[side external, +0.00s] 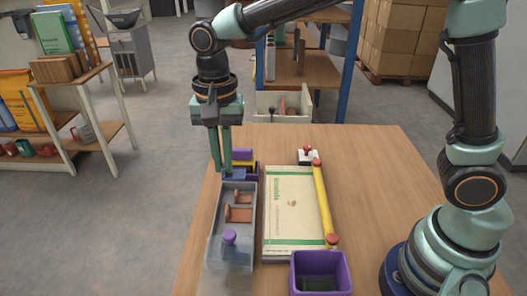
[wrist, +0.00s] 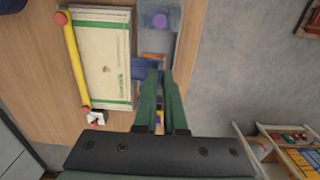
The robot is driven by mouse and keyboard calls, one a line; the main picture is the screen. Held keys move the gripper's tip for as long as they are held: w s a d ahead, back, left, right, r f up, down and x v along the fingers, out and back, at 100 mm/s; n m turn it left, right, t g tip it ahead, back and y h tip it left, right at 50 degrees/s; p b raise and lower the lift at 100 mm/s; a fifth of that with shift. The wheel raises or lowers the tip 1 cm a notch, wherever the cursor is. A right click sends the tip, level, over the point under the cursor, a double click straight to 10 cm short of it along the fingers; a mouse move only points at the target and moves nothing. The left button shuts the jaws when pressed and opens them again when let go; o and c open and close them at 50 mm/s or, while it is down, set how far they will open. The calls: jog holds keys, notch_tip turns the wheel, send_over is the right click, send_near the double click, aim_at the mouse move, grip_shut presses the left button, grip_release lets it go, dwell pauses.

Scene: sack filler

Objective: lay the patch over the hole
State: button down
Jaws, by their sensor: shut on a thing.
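The sack (side external: 282,222) lies flat on the table, pale with green bands, and a small brown hole (side external: 293,203) shows near its middle. The sack is also in the wrist view (wrist: 104,45). My gripper (side external: 221,171) points down at the table's left side, left of the sack's far end. It is shut on a dark blue patch (wrist: 145,70), which sticks out from the fingertips toward the sack in the wrist view. The blue patch (side external: 236,174) also shows beside the fingers in the side view. The fingers hide part of it.
A grey tray (side external: 218,252) with brown pieces and a purple knob stands left of the sack. Yellow and purple pieces (side external: 243,155) lie behind it. A yellow bar (side external: 323,203) with red ends runs along the sack's right edge. A purple bin (side external: 320,259) stands in front.

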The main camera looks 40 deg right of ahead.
jog(key=shift+r, duration=0.55)
jog(key=shift+d+r, duration=0.15)
jog(key=s+d+f+m, duration=0.2)
jog(key=d+f+m, duration=0.4)
jog(key=d+m, duration=0.3)
jog(key=s+d+f+m, duration=0.1)
jog(key=d+f+m, duration=0.4)
jog(key=d+m, duration=0.35)
jog(key=shift+m, duration=0.25)
jog(key=shift+s+a+f, duration=0.1)
jog(key=shift+f, duration=1.35)
jog(key=shift+s+a+f, duration=0.1)
jog(key=shift+f, duration=1.3)
jog(key=shift+f, duration=0.15)
jog(key=shift+f, duration=0.3)
